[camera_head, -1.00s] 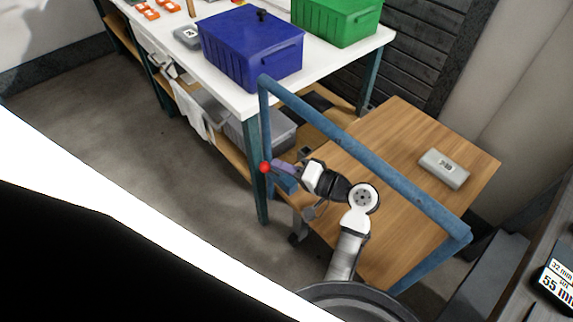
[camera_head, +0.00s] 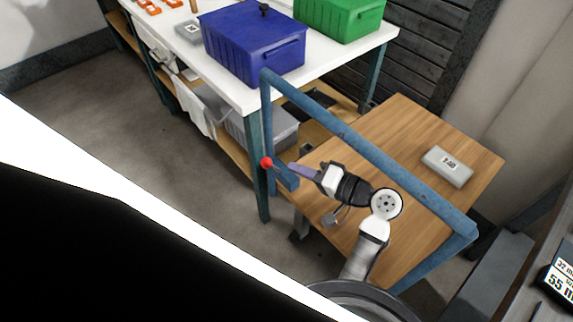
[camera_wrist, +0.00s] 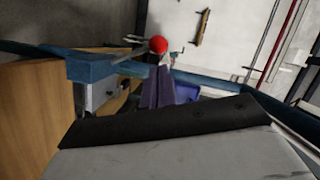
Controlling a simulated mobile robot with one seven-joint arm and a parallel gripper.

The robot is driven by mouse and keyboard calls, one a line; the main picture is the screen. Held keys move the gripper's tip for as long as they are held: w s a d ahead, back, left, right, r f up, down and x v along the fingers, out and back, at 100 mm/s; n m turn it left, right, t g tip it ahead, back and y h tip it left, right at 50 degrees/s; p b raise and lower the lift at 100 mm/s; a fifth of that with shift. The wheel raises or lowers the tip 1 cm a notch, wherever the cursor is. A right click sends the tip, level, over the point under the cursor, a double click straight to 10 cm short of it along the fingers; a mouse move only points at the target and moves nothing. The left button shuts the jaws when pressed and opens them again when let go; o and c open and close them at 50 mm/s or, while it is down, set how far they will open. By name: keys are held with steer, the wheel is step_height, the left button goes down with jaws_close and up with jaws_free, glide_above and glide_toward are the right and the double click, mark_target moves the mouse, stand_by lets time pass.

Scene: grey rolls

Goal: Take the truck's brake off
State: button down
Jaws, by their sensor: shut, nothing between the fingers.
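The truck has a wooden deck (camera_head: 385,150) and a blue tubular handle frame (camera_head: 365,150). The brake shows as a thin lever with a red ball knob (camera_head: 267,162) at the frame's left post, beside a blue bracket (camera_head: 288,180). In the wrist view the red knob (camera_wrist: 158,45) is just beyond my fingertips, with its rod running left to the blue bracket (camera_wrist: 92,68). My gripper (camera_head: 291,171) is shut and empty, its purple fingers pointing left at the lever. The fingers also show in the wrist view (camera_wrist: 157,88). Whether they touch the lever I cannot tell.
A grey labelled box (camera_head: 447,166) lies on the truck deck. A white-topped workbench (camera_head: 238,92) stands close behind the truck's left post, bearing a blue bin (camera_head: 252,45) and a green bin (camera_head: 340,18). Open floor (camera_head: 150,130) lies to the left.

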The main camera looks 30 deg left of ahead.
steer(key=d+r, duration=0.1)
steer(key=d, duration=0.6)
steer(key=shift+s+d+b, duration=0.15)
steer(key=shift+d+b, duration=0.1)
steer(key=shift+b, duration=0.2)
